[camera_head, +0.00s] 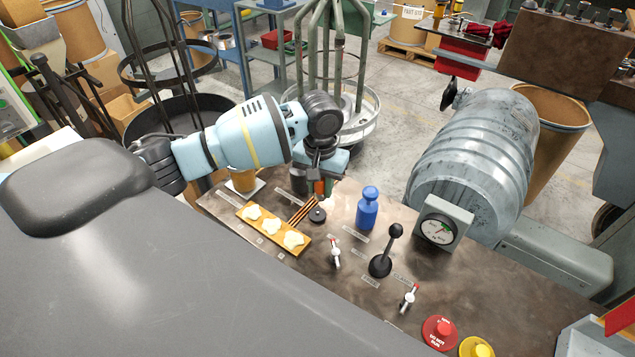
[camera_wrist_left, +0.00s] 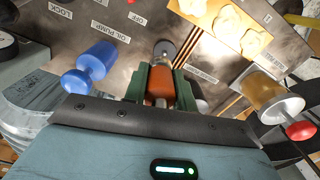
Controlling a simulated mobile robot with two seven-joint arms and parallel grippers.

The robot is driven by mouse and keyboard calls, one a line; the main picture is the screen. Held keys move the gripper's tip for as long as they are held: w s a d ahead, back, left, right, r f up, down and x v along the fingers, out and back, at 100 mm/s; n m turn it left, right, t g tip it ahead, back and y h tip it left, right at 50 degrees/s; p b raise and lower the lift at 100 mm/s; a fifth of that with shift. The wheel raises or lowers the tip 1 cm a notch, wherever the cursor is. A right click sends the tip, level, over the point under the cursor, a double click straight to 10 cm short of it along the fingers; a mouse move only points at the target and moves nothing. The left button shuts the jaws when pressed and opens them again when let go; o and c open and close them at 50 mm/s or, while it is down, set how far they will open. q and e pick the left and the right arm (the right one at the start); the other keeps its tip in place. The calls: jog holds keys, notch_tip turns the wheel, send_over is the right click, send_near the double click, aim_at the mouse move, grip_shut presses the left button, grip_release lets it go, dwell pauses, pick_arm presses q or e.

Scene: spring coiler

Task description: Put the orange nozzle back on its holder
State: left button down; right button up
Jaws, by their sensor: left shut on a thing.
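My left gripper (camera_head: 317,193) is over the back part of the brown bench top (camera_head: 330,285). Its fingers are shut on the orange nozzle (camera_head: 319,187). In the left wrist view, the orange nozzle (camera_wrist_left: 160,84) sits between the two green fingers of the left gripper (camera_wrist_left: 161,88), its front end pointing at a small dark round base (camera_wrist_left: 165,48). That dark base (camera_head: 317,215), likely the holder, stands on the bench just below the gripper in the head view. I cannot tell whether nozzle and base touch. My right gripper is not in view.
A blue bottle (camera_head: 367,210) stands to the right of the gripper. A wooden board with white knobs (camera_head: 272,228) and thin copper-coloured rods (camera_head: 302,210) lie to the left.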

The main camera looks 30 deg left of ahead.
pick_arm(q)
jog(key=shift+w+a+f, duration=0.55)
jog(key=shift+a, duration=0.15)
jog(key=shift+f, duration=0.1)
jog(key=shift+f+b, duration=0.65)
jog(key=shift+f, duration=0.8)
notch_tip(320, 180, down, 2)
jog(key=shift+b, duration=0.6)
jog(key=shift+f, duration=0.55)
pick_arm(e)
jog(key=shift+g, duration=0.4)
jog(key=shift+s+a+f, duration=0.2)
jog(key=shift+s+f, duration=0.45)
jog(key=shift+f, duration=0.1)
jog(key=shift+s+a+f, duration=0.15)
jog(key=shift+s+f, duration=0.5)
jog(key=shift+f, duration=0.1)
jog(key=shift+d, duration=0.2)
pick_arm(q)
jog(key=shift+p, duration=0.35)
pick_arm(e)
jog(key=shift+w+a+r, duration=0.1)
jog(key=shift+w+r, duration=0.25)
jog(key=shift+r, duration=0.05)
